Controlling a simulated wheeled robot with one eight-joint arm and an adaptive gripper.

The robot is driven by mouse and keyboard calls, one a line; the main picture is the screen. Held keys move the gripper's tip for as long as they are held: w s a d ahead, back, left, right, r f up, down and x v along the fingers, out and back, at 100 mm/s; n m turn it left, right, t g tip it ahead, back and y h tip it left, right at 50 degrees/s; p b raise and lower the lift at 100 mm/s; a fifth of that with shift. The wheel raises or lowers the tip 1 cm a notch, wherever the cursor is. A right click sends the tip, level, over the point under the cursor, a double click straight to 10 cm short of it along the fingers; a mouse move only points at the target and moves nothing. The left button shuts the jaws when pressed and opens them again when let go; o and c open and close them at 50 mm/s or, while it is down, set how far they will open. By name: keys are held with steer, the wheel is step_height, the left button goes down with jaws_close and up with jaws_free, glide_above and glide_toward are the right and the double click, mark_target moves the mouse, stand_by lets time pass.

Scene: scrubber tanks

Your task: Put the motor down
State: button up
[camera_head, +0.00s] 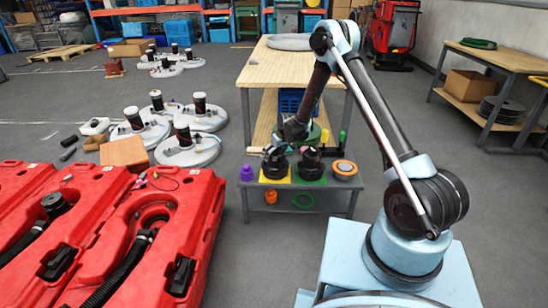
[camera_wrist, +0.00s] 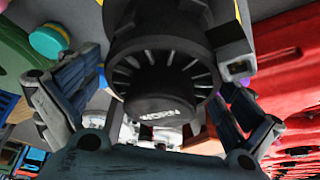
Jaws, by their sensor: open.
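A black motor (camera_head: 275,166) stands on a yellow square (camera_head: 271,178) on a low grey table. A second black motor (camera_head: 311,163) stands beside it on a green square (camera_head: 309,178). My gripper (camera_head: 274,152) is at the top of the left motor and partly covers it. In the wrist view, a ribbed black motor (camera_wrist: 165,75) with a round cap fills the middle. My gripper's open fingers (camera_wrist: 158,95) spread to either side of it. Whether they touch it is hard to tell.
An orange-and-black disc (camera_head: 345,168) lies right of the motors. A purple item (camera_head: 246,172) stands at the table's left edge. A wooden-topped workbench (camera_head: 275,68) stands behind. Red scrubber tanks (camera_head: 170,237) and round scrubber heads (camera_head: 187,150) occupy the floor at left.

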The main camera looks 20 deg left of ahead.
steer(key=v, duration=1.1)
steer(key=shift+f, duration=0.1)
steer(key=shift+d+r, duration=0.2)
steer(key=shift+r, duration=0.05)
steer(key=s+d+r+m+h, duration=0.15)
steer(key=s+d+r, duration=0.25)
steer(key=d+r, duration=0.5)
steer(key=s+d+r+m, duration=0.2)
steer(key=s+d+r, duration=0.2)
steer(key=d+r, duration=0.5)
steer(key=s+d+r+m, duration=0.2)
steer(key=s+d+r, duration=0.25)
steer(key=d, duration=0.75)
steer(key=s+d+r+m+h, duration=0.1)
steer(key=s+d+r+m, duration=0.2)
steer(key=s+d, duration=0.9)
steer(key=s+d+f+m, duration=0.1)
steer(key=s+d+f, duration=0.2)
steer(key=s, duration=0.5)
steer(key=s+d+f+m+h, duration=0.1)
steer(key=s+d+f+m, duration=0.1)
steer(key=s, duration=0.6)
steer(key=shift+d+f, duration=0.5)
steer(key=shift+d, duration=0.55)
steer(key=shift+w, duration=0.1)
